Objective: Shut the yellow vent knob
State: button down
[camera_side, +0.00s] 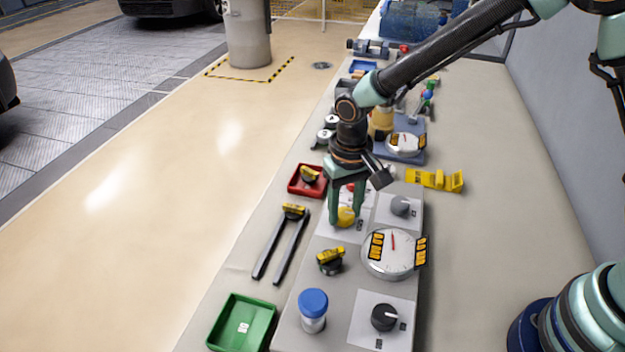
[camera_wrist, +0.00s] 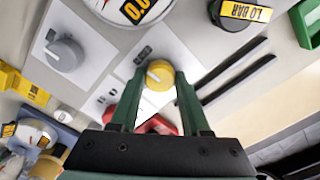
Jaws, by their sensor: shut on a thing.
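The yellow vent knob (camera_side: 346,216) sits on a pale plate on the grey panel in the side view. It also shows in the wrist view (camera_wrist: 158,75), with a light pointer mark on its face. My gripper (camera_side: 346,220) points down over it, with one green finger on each side. In the wrist view my gripper (camera_wrist: 155,80) has its fingers around the knob, shut on it. A red part (camera_wrist: 157,125) shows between the fingers, partly hidden.
A grey knob (camera_side: 400,206) and a round gauge (camera_side: 391,253) are close to the right. A black knob (camera_side: 384,317), a blue-capped jar (camera_side: 313,309) and a green tray (camera_side: 242,323) stand nearer the camera. A red tray (camera_side: 293,188) lies left.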

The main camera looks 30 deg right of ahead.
aim_at(345, 212)
jog(key=shift+r+m, duration=0.1)
jog(key=shift+m, duration=0.4)
jog(key=shift+c, duration=1.9)
grip_release()
notch_tip(345, 212, up, 12)
jog(key=s+d+r+n+t, duration=0.1)
jog(key=s+d+r, duration=0.3)
jog(key=d, duration=0.4)
jog(key=s+d+r+n+t, duration=0.1)
jog(key=s+d+r+t, duration=0.2)
jog(key=s+d, duration=0.3)
jog(key=d+t, duration=0.1)
jog(key=d, duration=0.2)
jog(key=shift+s+r+t, duration=0.2)
jog(key=shift+r+t, duration=0.1)
jog(key=shift+r, duration=0.05)
